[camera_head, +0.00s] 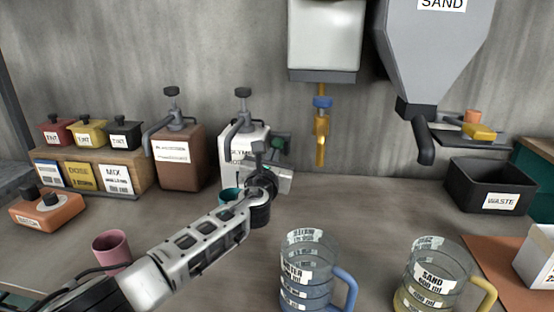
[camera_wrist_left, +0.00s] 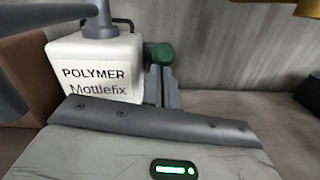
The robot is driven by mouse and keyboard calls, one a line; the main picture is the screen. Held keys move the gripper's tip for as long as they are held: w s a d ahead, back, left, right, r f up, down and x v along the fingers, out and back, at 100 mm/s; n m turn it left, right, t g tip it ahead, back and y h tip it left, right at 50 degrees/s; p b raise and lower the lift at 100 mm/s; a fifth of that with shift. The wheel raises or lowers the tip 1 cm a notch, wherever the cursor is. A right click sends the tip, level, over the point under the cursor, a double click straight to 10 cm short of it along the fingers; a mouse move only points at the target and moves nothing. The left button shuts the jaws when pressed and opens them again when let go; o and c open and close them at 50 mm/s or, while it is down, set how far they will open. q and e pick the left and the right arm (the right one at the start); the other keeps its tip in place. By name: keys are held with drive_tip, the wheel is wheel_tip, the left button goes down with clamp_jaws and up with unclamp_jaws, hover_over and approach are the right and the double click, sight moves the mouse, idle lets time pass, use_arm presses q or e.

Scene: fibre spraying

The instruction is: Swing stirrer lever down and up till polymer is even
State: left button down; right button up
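The white polymer container (camera_head: 236,150) stands at the back of the table, with a dark pump on top. My left gripper (camera_head: 272,165) is right in front of the container, close to the knob. The polymer inside is hidden. My right gripper is out of view.
A brown container (camera_head: 180,160) is left of the polymer. A pink cup (camera_head: 112,246), water jug (camera_head: 307,272) and sand jug (camera_head: 432,275) stand nearer. A black waste bin (camera_head: 488,187) is right. The table's middle right is clear.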

use_arm(q)
drive_tip(key=shift+a+r, duration=0.15)
drive_tip(key=shift+r, duration=0.15)
